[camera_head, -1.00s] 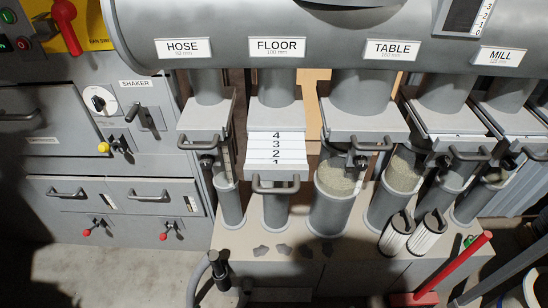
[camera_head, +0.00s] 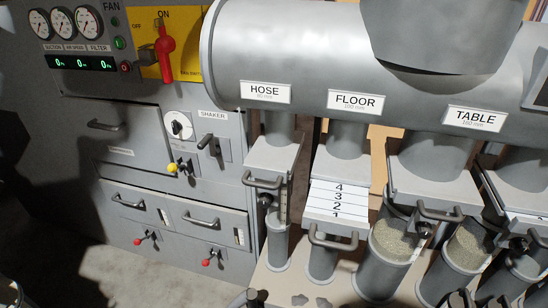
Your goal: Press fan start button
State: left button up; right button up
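The fan panel is at the top left, with the label FAN (camera_head: 111,7) above a column of small controls. A green round button (camera_head: 120,43) sits in the middle of that column. A smaller dark green round piece (camera_head: 115,21) is above it, and a red button (camera_head: 125,67) is below it. I cannot tell whether the upper piece is a lamp or a button. A red lever (camera_head: 166,48) on a yellow plate (camera_head: 187,67) stands upright near the word ON. Neither of my grippers can be made out.
Three round gauges (camera_head: 62,22) and green displays reading 0 (camera_head: 81,64) are left of the buttons. The large grey duct (camera_head: 300,50) with HOSE, FLOOR and TABLE labels fills the right. Below are the shaker knob (camera_head: 178,125) and drawers (camera_head: 137,206). Floor is bare at lower left.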

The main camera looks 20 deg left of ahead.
aim_at(118, 43)
jog(key=u, duration=1.35)
